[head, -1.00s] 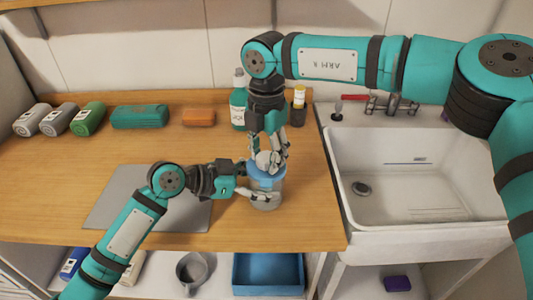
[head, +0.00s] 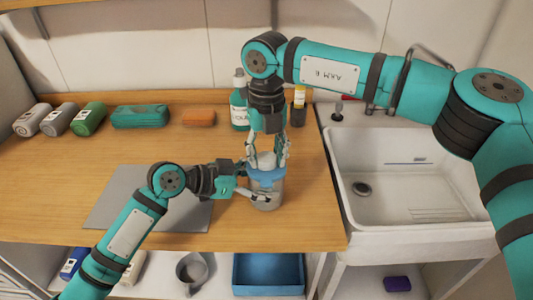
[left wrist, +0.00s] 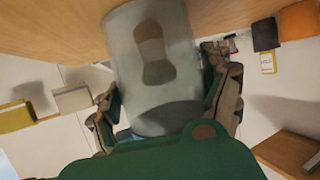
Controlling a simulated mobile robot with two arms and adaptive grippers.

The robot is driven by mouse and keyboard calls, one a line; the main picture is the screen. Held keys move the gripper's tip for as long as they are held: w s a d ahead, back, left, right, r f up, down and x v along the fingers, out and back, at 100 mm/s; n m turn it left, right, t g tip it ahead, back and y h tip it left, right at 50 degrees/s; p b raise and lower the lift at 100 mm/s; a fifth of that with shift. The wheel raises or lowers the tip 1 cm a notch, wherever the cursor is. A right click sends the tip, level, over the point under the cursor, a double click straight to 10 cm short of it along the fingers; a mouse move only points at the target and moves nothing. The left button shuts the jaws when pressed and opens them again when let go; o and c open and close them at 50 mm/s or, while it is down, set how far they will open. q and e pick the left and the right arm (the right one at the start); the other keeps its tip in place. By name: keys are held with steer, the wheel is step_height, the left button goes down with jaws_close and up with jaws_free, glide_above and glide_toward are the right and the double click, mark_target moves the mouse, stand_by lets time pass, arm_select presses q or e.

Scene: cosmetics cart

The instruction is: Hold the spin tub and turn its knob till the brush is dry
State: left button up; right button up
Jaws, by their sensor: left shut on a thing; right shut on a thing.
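The spin tub (head: 266,200) stands upright on the wooden counter, a clear tub with a blue lid. My left gripper (head: 258,190) is shut around its side from the left. In the left wrist view the clear tub (left wrist: 155,95) sits between my left fingers (left wrist: 168,105), and the dark brush (left wrist: 151,52) shows blurred through its wall. The pale knob (head: 266,160) is on top of the lid. My right gripper (head: 268,155) points down from above, shut on the knob with a finger at each side. I cannot tell how wet the brush is.
A grey mat (head: 120,198) lies left of the tub. A green bottle (head: 239,110) and a small dark bottle (head: 299,106) stand behind it. The sink (head: 400,175) is at the right.

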mark_target(266, 157)
steer(key=n, duration=1.1)
steer(key=shift+n, duration=1.7)
steer(key=o, duration=1.2)
step_height(266, 157, up, 12)
